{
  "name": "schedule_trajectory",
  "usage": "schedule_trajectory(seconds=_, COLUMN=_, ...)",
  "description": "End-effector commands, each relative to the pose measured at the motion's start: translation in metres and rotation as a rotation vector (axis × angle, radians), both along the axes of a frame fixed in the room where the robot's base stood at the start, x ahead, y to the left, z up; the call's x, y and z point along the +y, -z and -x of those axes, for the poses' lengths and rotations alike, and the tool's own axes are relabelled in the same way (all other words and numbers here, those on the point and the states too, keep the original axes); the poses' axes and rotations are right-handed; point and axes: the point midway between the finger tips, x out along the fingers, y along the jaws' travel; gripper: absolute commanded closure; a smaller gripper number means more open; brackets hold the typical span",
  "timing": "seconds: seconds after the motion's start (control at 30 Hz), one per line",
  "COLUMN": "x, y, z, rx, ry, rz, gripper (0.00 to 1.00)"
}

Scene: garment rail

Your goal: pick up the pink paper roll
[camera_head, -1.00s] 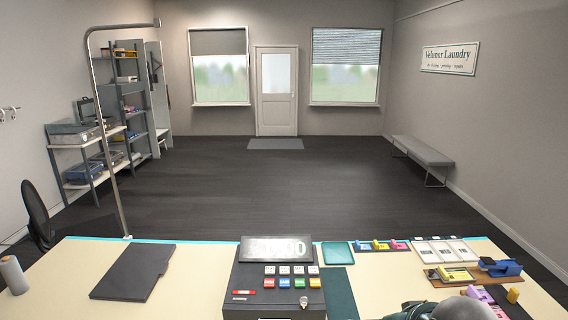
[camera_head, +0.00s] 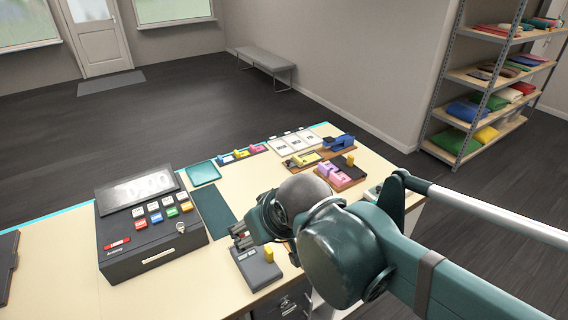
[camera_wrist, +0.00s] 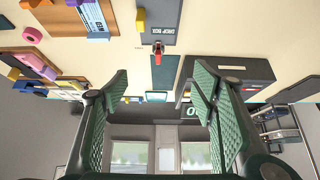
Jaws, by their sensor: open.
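A pink paper roll (camera_wrist: 32,36), a small ring with a hole, lies on the pale counter (camera_wrist: 110,55) near the left edge of the wrist view. I cannot make it out in the head view; my arm covers part of the counter there. My gripper (camera_wrist: 160,70) is open and empty in the wrist view, its two green padded fingers spread wide apart. The roll is well left of the fingers in that view and not between them. In the head view my gripper (camera_head: 240,236) hangs over the counter, right of the cash register.
The cash register (camera_head: 150,225) stands left of my gripper. A dark tray with a yellow block (camera_head: 268,254) is just below it. Pink (camera_head: 330,172) and blue (camera_head: 338,142) desk items stand on boards farther back. A garment shelf (camera_head: 490,85) is at right.

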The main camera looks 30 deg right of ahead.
Motion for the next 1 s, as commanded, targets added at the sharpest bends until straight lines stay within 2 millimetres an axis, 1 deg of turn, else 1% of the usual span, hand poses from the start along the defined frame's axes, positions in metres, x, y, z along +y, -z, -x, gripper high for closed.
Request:
schedule_trajectory(seconds=0.03, x=0.000, y=0.000, z=0.000, rx=0.000, ry=0.000, rz=0.000, gripper=0.50)
schedule_trajectory(seconds=0.07, x=0.000, y=0.000, z=0.000, rx=0.000, ry=0.000, rz=0.000, gripper=0.54)
schedule_trajectory(seconds=0.1, x=0.000, y=0.000, z=0.000, rx=0.000, ry=0.000, rz=0.000, gripper=0.55)
schedule_trajectory(seconds=0.4, x=0.000, y=0.000, z=0.000, rx=0.000, ry=0.001, rz=-0.001, gripper=0.55)
schedule_trajectory(seconds=0.57, x=-0.004, y=-0.001, z=-0.003, rx=0.005, ry=0.013, rz=-0.002, gripper=0.55)
schedule_trajectory(seconds=0.77, x=-0.018, y=-0.003, z=-0.015, rx=0.022, ry=0.057, rz=-0.008, gripper=0.55)
schedule_trajectory(seconds=1.0, x=-0.046, y=-0.004, z=-0.036, rx=0.056, ry=0.147, rz=-0.021, gripper=0.55)
